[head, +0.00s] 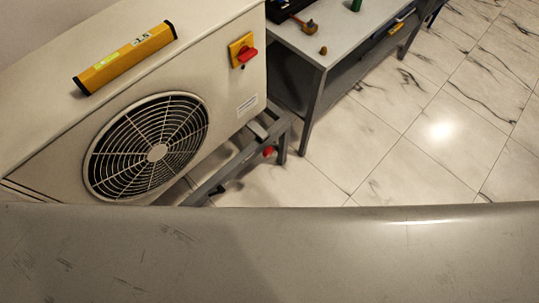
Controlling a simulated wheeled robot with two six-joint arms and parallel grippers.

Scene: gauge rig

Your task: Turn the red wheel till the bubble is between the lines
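A yellow spirit level (127,58) with black end caps lies on top of the pale fan unit (215,65). Its small green vial (107,61) shows, but the bubble and lines are too small to read. A display on the level seems to read about -1.5. A small red wheel (268,152) sits low on the grey metal stand (240,160), near the unit's right end. Neither of my grippers is in view.
A grey workbench (345,35) with tools stands behind. Marble floor (400,130) is clear at right. A broad grey surface hides the bottom.

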